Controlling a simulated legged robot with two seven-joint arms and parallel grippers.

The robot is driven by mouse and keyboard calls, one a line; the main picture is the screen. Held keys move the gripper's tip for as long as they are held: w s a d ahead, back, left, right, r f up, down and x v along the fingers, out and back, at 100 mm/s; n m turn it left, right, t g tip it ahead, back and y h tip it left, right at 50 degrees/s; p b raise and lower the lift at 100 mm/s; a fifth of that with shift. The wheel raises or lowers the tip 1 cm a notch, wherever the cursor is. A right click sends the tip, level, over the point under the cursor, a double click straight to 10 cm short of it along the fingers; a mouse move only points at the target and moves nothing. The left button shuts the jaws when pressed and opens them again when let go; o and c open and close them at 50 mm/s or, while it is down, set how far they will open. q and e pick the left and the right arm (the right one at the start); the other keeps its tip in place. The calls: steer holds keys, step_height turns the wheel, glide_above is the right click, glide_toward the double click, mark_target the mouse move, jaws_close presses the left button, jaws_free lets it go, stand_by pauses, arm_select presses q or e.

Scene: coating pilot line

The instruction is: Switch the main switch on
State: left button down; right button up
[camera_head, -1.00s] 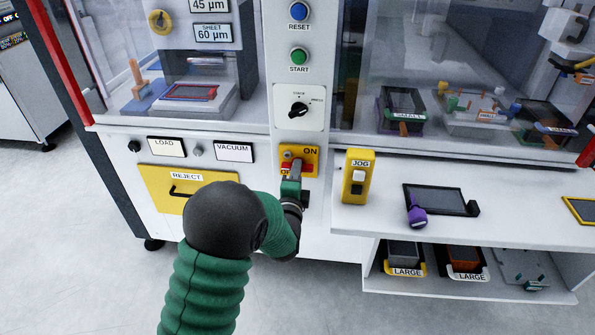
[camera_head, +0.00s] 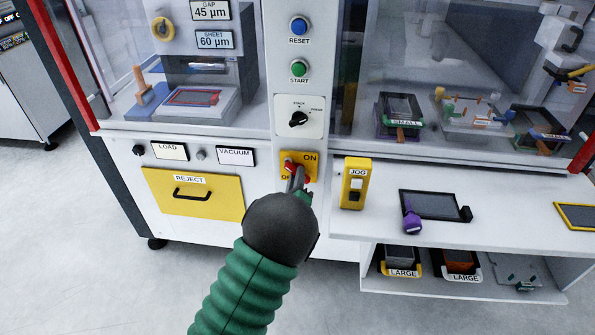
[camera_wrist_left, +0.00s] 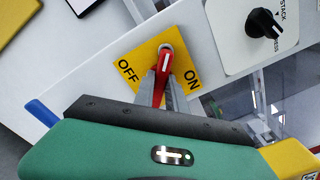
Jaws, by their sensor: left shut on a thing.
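The main switch is a red handle on a yellow plate (camera_head: 313,158) marked ON at upper right and OFF at lower left, low on the machine's middle column. My left gripper (camera_head: 297,177) is at the plate, reaching up from below, and partly covers the handle and the OFF label. In the left wrist view the red handle (camera_wrist_left: 163,77) lies between the two grey fingers, which are shut on it. There the handle points from its pivot toward my gripper, between the OFF and ON labels. My right gripper is not in view.
Above the switch are a black selector knob (camera_head: 299,119), a green START button (camera_head: 299,68) and a blue RESET button (camera_head: 299,26). A yellow JOG box (camera_head: 355,183) stands close on the right. A yellow REJECT drawer (camera_head: 220,205) is at left.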

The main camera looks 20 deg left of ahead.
arm_select(q)
steer(key=shift+f+m, duration=0.25)
steer(key=shift+m, duration=0.05)
steer(key=m+p, duration=0.4)
steer(key=m, duration=0.3)
steer(key=shift+d+r+m, duration=0.1)
steer(key=shift+d+m, duration=0.05)
steer(key=shift+m, duration=0.25)
steer(key=c, duration=1.8)
jaws_free()
steer(key=shift+s+m, duration=0.1)
steer(key=shift+m, duration=0.3)
steer(key=o, duration=0.5)
